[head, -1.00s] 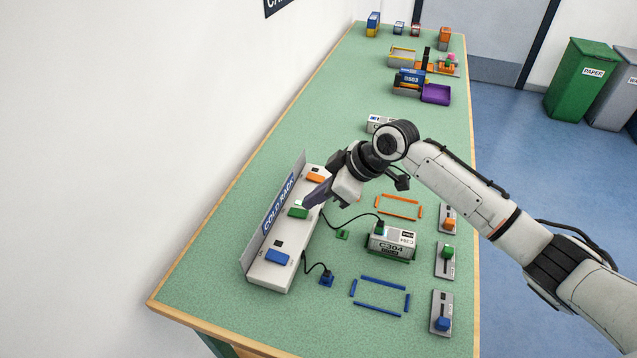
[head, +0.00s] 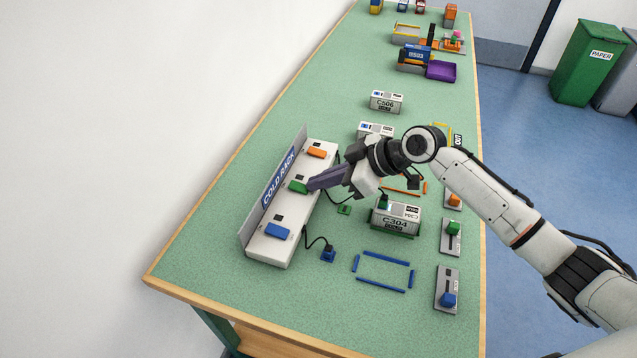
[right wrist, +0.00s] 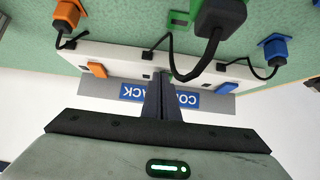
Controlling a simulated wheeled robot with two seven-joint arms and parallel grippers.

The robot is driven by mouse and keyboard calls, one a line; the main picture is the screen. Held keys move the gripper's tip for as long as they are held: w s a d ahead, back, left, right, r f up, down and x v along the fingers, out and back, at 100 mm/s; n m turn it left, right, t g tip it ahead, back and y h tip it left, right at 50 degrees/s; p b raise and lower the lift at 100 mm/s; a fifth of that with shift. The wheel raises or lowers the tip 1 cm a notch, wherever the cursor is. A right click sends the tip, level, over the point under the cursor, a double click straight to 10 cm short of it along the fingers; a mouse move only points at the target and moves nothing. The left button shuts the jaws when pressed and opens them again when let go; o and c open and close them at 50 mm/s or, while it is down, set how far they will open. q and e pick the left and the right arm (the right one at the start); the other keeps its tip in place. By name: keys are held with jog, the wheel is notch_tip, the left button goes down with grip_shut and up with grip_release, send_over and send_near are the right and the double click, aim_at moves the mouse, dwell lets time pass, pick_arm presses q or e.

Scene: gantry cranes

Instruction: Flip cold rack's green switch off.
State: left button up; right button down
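The cold rack (head: 272,247) is a long white unit with a "COLD RACK" sign along its back, at the left of the table. Its green switch (head: 298,187) sits between the orange and blue ones. A small patch behind the green switch looks dark. My right gripper (head: 312,184) has its dark fingers together, tips at the green switch's right end; I cannot tell if they touch. In the right wrist view, the shut fingers (right wrist: 160,90) cover most of the green switch. My left gripper is not in view.
The rack's orange switch (head: 317,152) and blue switch (head: 277,230) lie either side. A C304 case (head: 396,222) stands right of the rack, with a dark cable near my gripper. Slider plates line the right table edge. Free table lies beyond the rack.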

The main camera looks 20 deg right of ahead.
jog(key=shift+s+d+f, duration=0.15)
jog(key=shift+s+f, duration=0.05)
jog(key=shift+f, duration=0.25)
jog(key=shift+r, duration=0.15)
jog(key=shift+r+p, duration=0.2)
jog(key=shift+p, duration=0.2)
jog(key=shift+w+r+p, duration=0.1)
jog(key=shift+r+p, duration=0.55)
jog(key=shift+r, duration=0.3)
jog(key=r+p+v, duration=0.1)
jog(key=v, duration=1.1)
jog(key=shift+a+p, duration=0.3)
